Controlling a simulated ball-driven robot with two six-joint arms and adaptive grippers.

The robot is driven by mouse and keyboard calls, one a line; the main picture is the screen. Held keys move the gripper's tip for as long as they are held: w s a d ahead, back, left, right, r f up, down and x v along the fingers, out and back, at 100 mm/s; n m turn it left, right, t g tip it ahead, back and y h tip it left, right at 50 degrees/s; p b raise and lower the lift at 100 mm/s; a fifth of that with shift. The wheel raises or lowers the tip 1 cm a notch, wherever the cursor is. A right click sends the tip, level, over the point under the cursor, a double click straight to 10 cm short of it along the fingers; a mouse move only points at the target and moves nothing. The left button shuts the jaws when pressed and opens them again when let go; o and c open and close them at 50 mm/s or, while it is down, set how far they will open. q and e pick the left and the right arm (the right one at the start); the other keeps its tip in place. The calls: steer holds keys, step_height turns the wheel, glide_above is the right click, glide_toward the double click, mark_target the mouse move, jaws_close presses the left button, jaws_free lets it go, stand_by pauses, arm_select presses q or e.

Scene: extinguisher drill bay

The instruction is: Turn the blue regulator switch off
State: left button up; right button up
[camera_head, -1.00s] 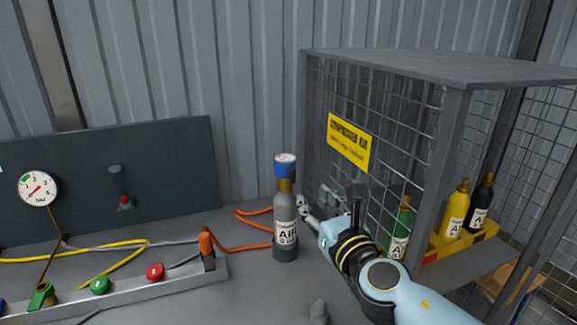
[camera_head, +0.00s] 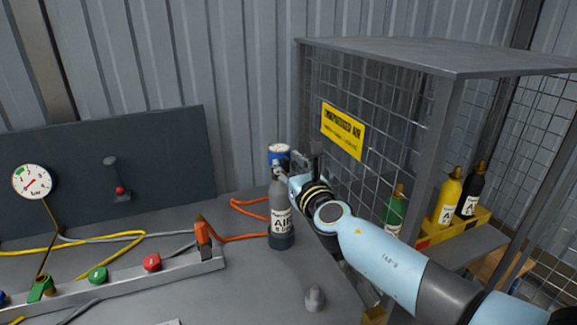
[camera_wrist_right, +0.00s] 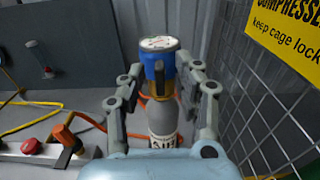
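A blue regulator switch (camera_head: 278,152) with a pale round top sits on the neck of a grey cylinder labelled AIR (camera_head: 281,215), which stands upright on the bench. In the right wrist view the blue regulator (camera_wrist_right: 158,68) shows between my fingers, with the cylinder (camera_wrist_right: 162,118) below it. My right gripper (camera_head: 289,163) is at the height of the regulator. Its two fingers are apart, one on each side of the regulator. I cannot tell whether a fingertip touches it. The gripper partly hides the regulator's right side and the cylinder's neck in the head view. My left gripper is not in view.
A mesh cage (camera_head: 390,130) with a yellow sign stands close on the right, holding green, yellow and black bottles. Orange hoses (camera_head: 245,205) lie left of the cylinder. A metal rail (camera_head: 130,283) with coloured knobs and a gauge panel (camera_head: 160,165) are further left.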

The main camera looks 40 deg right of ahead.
jaws_close()
stand_by(0.3)
steer(key=m+b, duration=0.2)
steer(key=m, duration=0.1)
steer(key=shift+f+m, duration=0.1)
steer(key=shift+m, duration=0.3)
steer(key=m+b, duration=0.2)
steer(key=m, duration=0.3)
steer(key=shift+d, duration=0.15)
steer(key=m+b, duration=0.2)
steer(key=m, duration=0.3)
steer(key=shift+f+b, duration=0.1)
steer(key=shift+b, duration=0.2)
steer(key=shift+m+b, duration=0.95)
steer(key=shift+m, duration=0.95)
steer(key=shift+s+m, duration=0.1)
steer(key=shift+m, duration=0.2)
jaws_free()
